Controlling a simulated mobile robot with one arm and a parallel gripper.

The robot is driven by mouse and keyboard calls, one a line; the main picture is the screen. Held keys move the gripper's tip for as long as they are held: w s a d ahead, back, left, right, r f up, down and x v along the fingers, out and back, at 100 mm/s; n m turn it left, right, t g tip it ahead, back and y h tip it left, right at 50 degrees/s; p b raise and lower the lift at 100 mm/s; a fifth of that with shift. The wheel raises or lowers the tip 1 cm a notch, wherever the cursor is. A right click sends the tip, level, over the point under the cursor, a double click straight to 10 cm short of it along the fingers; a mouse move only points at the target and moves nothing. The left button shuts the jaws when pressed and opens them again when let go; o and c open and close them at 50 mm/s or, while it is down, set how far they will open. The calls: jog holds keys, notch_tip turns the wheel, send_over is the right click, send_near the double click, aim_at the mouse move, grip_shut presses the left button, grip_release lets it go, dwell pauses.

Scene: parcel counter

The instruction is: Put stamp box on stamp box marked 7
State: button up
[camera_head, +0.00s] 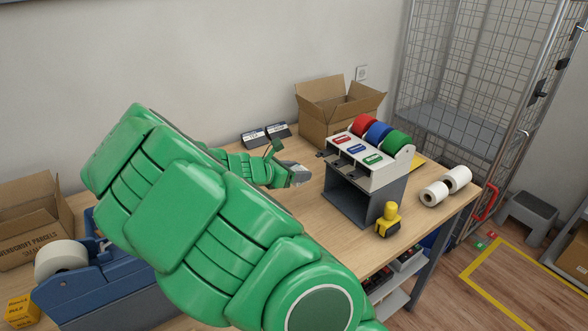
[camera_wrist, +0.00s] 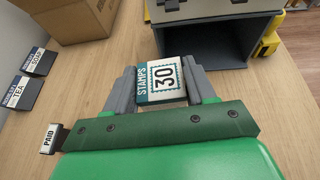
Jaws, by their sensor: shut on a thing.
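My gripper (camera_wrist: 158,82) is shut on a small white and teal stamp box (camera_wrist: 160,72) printed "STAMPS" and "30". The grey fingers hold it from both sides, with its printed face towards the wrist camera. In the head view my gripper (camera_head: 296,175) is over the wooden table, left of the dark grey open-fronted cubby (camera_head: 342,203). The stamp box cannot be made out clearly there. I cannot see a stamp box marked 7 in either view. In the wrist view the cubby's opening (camera_wrist: 225,45) is just beyond the held box.
A dispenser with red, blue and green tape rolls (camera_head: 378,132) sits on the cubby. An open cardboard box (camera_head: 325,115) stands behind. A yellow and black tool (camera_head: 388,220) and white rolls (camera_head: 446,187) are to the right. Tea and soap holders (camera_head: 265,134) stand at the back.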

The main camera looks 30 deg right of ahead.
jog(key=shift+s+a+r, duration=0.25)
jog(key=shift+s+a, duration=0.05)
jog(key=shift+s, duration=0.25)
jog(key=shift+s+a+r, duration=0.25)
jog(key=shift+s, duration=0.25)
